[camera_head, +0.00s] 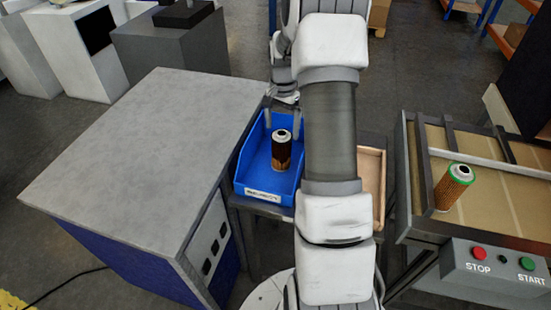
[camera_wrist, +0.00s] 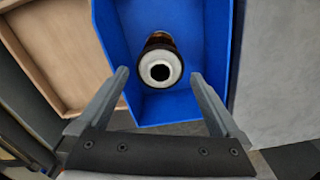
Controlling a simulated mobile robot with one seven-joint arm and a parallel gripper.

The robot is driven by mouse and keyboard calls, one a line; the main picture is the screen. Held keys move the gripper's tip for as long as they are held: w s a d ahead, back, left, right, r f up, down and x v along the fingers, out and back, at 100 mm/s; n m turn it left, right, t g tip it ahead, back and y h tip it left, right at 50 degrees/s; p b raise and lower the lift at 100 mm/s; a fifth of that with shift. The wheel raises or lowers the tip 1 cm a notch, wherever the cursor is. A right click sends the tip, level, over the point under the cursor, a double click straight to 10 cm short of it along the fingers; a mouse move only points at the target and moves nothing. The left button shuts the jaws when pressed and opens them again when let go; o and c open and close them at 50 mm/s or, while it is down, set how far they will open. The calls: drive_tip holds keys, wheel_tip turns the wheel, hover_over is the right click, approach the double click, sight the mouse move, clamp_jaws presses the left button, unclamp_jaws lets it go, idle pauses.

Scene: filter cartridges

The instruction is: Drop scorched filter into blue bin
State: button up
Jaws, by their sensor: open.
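The scorched filter (camera_head: 281,152), dark and brown-black with a pale top ring, stands upright inside the blue bin (camera_head: 247,177). In the wrist view the filter (camera_wrist: 160,68) shows from above, its white ring and dark hole facing the camera, with the blue bin (camera_wrist: 213,60) around it. My gripper (camera_wrist: 163,77) is open above the bin, its two fingers apart on either side of the filter's near end in the picture. The fingers do not appear to touch it. In the head view my gripper (camera_head: 283,118) is partly hidden by my arm.
A wooden tray (camera_head: 371,185) sits right of the bin, partly behind my arm. Another filter (camera_head: 453,188), orange with a green top, stands on the conveyor (camera_head: 490,210) at right, behind a STOP/START panel (camera_head: 497,266). A grey-topped cabinet (camera_head: 150,150) stands left.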

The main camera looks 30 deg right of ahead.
wheel_tip(320, 180, up, 15)
drive_tip(key=shift+p, duration=0.3)
idle(0.3)
drive_tip(key=s+a+r+n+t, duration=0.3)
drive_tip(key=s+a+r+n, duration=0.45)
drive_tip(key=a, duration=0.65)
drive_tip(key=s+a+n+t, duration=0.1)
drive_tip(key=s+a, duration=0.3)
drive_tip(key=s, duration=0.4)
drive_tip(key=s+a+n+t, duration=0.1)
drive_tip(key=s+a+n, duration=0.3)
drive_tip(key=s, duration=0.4)
drive_tip(key=shift+s+a+f+t, duration=0.2)
drive_tip(key=shift+s+a+t, duration=0.1)
drive_tip(key=shift+a, duration=0.5)
drive_tip(key=shift+n, duration=0.25)
